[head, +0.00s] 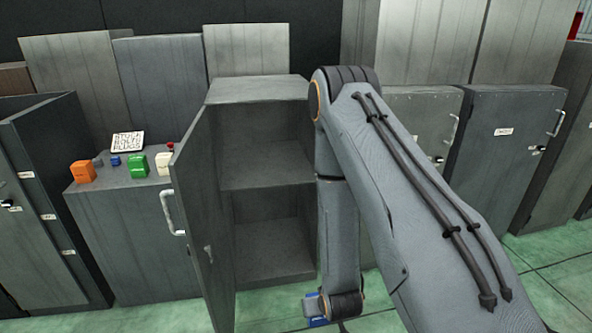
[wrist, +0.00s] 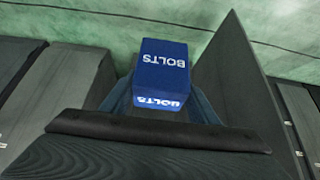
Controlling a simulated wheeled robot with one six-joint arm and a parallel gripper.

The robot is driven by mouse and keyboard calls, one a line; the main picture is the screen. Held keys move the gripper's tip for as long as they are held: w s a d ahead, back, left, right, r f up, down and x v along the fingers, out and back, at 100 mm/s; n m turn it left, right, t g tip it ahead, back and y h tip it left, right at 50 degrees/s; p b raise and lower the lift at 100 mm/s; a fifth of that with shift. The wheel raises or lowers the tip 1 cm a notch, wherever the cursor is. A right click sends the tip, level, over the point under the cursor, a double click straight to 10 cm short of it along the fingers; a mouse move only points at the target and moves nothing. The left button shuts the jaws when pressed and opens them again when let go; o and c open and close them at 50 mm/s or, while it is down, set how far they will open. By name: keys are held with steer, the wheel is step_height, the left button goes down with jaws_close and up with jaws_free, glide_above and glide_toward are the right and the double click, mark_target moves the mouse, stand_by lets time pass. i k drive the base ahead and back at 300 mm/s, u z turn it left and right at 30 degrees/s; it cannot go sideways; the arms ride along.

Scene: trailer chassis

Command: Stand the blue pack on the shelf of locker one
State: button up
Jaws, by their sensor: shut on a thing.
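The blue pack (wrist: 160,68) is a box lettered BOLTS, held between the fingers of my gripper (wrist: 160,98) in the wrist view. In the head view only a small blue part of the pack (head: 318,322) shows at the bottom edge, low in front of the open locker; my arm hides much of the gripper. The open grey locker (head: 258,90) stands in the middle with its door (head: 203,225) swung out to the left. Its shelf (head: 262,178) is bare where visible, and the space below looks empty. My arm covers the locker's right side. No locker number is readable.
A closed cabinet (head: 130,235) left of the locker carries orange (head: 82,172), green (head: 138,166), white and small blue blocks, with a handwritten sign (head: 128,142). Closed lockers (head: 505,150) stand at right. Green floor (head: 555,265) is clear at lower right.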

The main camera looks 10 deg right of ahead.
mark_target(282, 175)
steer(key=i, duration=1.05)
